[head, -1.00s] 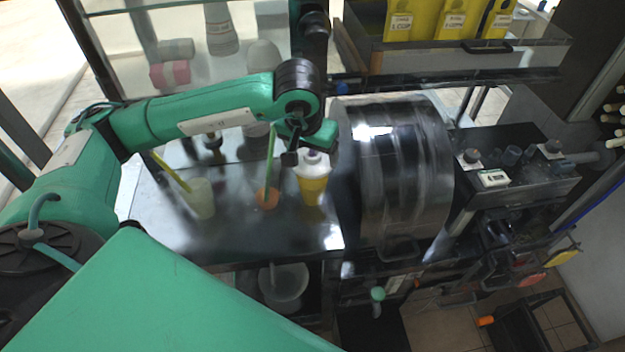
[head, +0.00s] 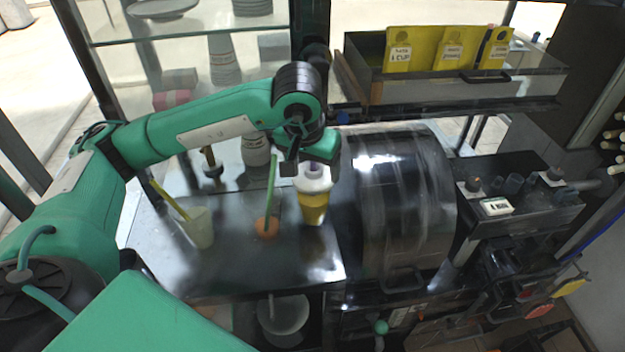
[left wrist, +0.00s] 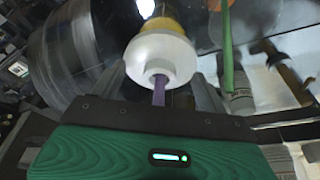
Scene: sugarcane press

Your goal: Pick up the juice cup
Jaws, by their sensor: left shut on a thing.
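The juice cup (head: 313,205) has a clear body with yellow juice and a white lid. It appears upright at the right end of the dark metal counter (head: 255,270), beside the shiny drum. I cannot tell whether its base touches the counter. My left gripper (head: 308,165) comes from above and is shut on the cup's top. In the left wrist view the white lid (left wrist: 160,57) and a purple straw (left wrist: 159,92) lie between the fingers, with yellow juice beyond. My right gripper is not in view.
A metal drum press (head: 405,200) stands close to the cup's right. An orange item with a green stick (head: 267,227) and a pale cup with a yellow stick (head: 199,228) stand to its left. Glass shelves rise behind; yellow labelled boxes (head: 445,48) sit in a tray at upper right.

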